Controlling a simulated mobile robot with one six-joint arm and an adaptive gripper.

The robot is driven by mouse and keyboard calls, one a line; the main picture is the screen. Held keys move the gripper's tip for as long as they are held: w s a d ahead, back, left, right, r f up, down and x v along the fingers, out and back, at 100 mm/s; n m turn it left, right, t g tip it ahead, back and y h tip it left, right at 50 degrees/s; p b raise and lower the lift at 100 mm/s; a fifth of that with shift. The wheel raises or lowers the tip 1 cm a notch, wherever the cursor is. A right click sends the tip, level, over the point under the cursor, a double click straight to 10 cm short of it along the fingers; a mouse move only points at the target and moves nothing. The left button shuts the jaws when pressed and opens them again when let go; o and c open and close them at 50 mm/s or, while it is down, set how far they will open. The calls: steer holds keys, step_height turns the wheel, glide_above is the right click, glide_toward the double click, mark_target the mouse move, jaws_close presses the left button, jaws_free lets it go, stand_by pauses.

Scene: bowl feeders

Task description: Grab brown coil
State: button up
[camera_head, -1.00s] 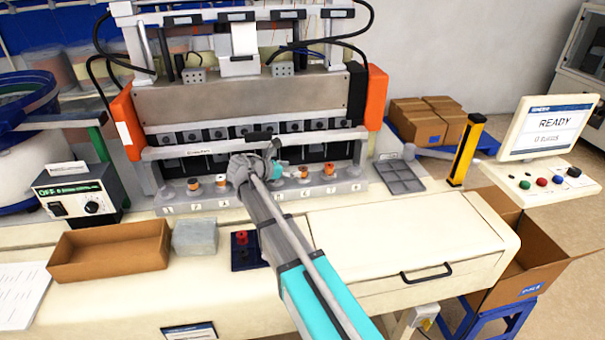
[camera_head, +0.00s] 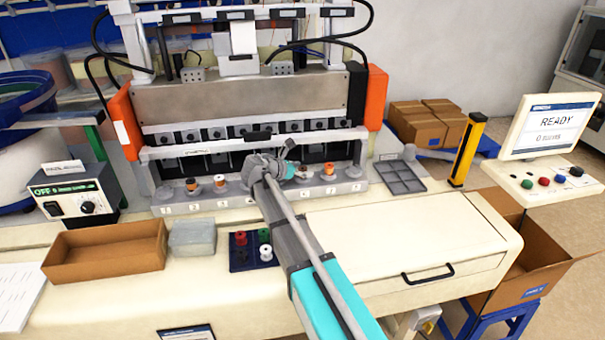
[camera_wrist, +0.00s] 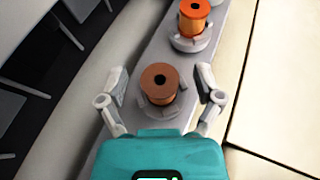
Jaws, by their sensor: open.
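The brown coil (camera_wrist: 159,84) stands upright on a round grey holder with small prongs in the wrist view. My gripper (camera_wrist: 162,88) is open, with one finger on the left and one on the right of this coil, and a visible gap on both sides. In the head view my gripper (camera_head: 295,165) is over the row of numbered holders at the front of the machine. The brown coil between the fingers is not clearly visible there, hidden by my gripper.
An orange coil (camera_wrist: 193,18) stands on the neighbouring holder; it also shows in the head view (camera_head: 329,169). More coils (camera_head: 220,182) stand left along the row. A dark blue tray (camera_head: 240,265) holds red, green and white spools. The machine frame rises behind.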

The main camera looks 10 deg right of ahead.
steer(key=shift+c, duration=0.2)
steer(key=c, duration=1)
steer(key=shift+r, duration=0.15)
steer(key=shift+r+p, duration=0.95)
steer(key=shift+p, duration=0.15)
steer(key=s+r+p, duration=0.3)
steer(key=s, duration=0.1)
steer(key=s+r+p, duration=0.4)
steer(key=s, duration=0.1)
steer(key=s+r+p, duration=0.3)
steer(key=s+p, duration=0.1)
steer(key=s, duration=0.1)
steer(key=shift+a+r, duration=0.2)
steer(key=shift+r, duration=0.2)
